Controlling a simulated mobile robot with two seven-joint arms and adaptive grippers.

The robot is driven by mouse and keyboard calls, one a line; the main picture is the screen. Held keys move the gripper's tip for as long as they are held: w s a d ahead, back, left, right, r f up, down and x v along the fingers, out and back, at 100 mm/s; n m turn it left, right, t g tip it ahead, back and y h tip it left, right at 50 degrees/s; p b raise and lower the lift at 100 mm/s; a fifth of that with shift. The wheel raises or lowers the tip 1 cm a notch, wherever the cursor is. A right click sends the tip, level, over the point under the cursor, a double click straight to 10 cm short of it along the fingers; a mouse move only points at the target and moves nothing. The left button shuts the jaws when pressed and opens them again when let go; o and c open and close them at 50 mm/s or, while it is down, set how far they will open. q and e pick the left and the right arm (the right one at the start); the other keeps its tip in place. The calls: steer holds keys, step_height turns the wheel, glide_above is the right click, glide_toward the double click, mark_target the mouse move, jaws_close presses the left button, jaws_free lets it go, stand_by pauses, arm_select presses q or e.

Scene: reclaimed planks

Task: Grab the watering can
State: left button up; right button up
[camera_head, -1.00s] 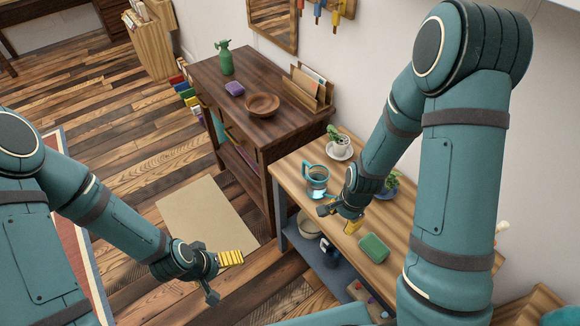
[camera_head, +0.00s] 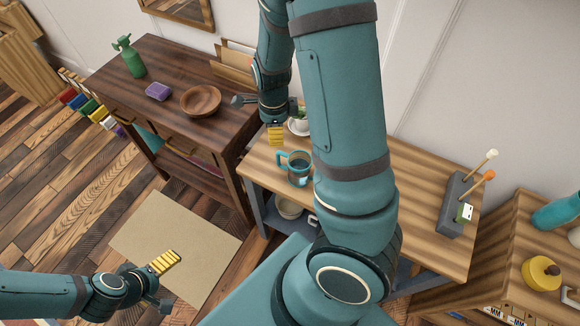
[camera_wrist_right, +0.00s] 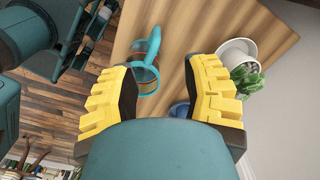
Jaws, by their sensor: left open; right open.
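A teal-handled vessel (camera_head: 298,168) stands upright on the light wooden table. I cannot make out a spout, so I cannot tell whether it is the watering can. In the right wrist view the vessel (camera_wrist_right: 146,70) shows beyond the fingers, nearer the left one. My right gripper (camera_head: 257,118) is open and empty, near the table's far left end and apart from the vessel. My left gripper (camera_head: 163,283) is open and empty over the floor mat. A teal object (camera_head: 556,212) is cut off at the right edge; its shape is unclear.
A dark cabinet (camera_head: 160,115) holds a green spray bottle (camera_head: 130,58), purple block (camera_head: 159,91) and wooden bowl (camera_head: 200,101). A potted plant (camera_wrist_right: 246,80) stands near the vessel. A grey holder (camera_head: 458,205) sits at the table's right. My right arm hides mid-table.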

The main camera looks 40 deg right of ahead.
steer(key=b, duration=0.2)
glide_above(279, 166)
steer(key=f, duration=0.4)
steer(key=w+f, duration=0.1)
steer(key=f, duration=0.2)
steer(key=shift+d+f, duration=0.1)
steer(key=shift+d, duration=0.15)
steer(key=f+b, duration=0.1)
steer(key=f, duration=0.1)
steer(key=f+b, duration=0.1)
steer(key=f, duration=0.2)
steer(key=shift+s+a, duration=0.1)
steer(key=shift+s, duration=0.1)
jaws_close()
